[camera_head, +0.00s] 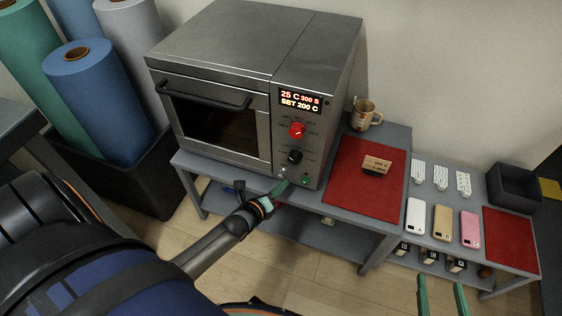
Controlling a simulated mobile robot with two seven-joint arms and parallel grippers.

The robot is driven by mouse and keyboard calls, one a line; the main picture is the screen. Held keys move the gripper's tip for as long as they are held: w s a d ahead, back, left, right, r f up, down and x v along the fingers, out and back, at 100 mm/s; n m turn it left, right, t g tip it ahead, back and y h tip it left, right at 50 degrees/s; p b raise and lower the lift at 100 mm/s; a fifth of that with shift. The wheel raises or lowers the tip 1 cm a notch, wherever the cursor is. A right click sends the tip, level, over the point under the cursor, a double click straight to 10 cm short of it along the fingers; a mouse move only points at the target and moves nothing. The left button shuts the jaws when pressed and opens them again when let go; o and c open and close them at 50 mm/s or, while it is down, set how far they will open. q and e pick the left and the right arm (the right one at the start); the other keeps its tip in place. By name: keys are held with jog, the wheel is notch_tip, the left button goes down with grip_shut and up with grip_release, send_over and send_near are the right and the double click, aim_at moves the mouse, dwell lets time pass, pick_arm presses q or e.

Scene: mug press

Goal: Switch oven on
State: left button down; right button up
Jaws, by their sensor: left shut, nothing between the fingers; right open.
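The steel oven (222,40) stands on a grey table with its door closed. Its lit display (300,101) reads 25 C, 300 S and SET 200 C. Below are a red knob (297,129), a black knob (294,157), a small pale button or light (283,170) and a green button or light (304,181). My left gripper (285,184) is shut and empty, its tips just left of the green one at the panel's lower edge; I cannot tell whether they touch. My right gripper (442,292) is open and empty at the bottom right, away from the oven.
A mug (363,115) stands right of the oven. A small box (376,165) sits on a red mat (349,194). A lower table holds several phones (442,221), white pieces (440,177), a dark bin (514,188) and another red mat (511,240). Fabric rolls (89,85) stand left.

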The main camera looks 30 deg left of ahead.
pick_arm(q)
jog(key=shift+r+p, duration=0.8)
jog(key=shift+p, duration=0.05)
pick_arm(e)
jog(key=shift+r, duration=0.85)
pick_arm(q)
jog(key=shift+r, duration=0.1)
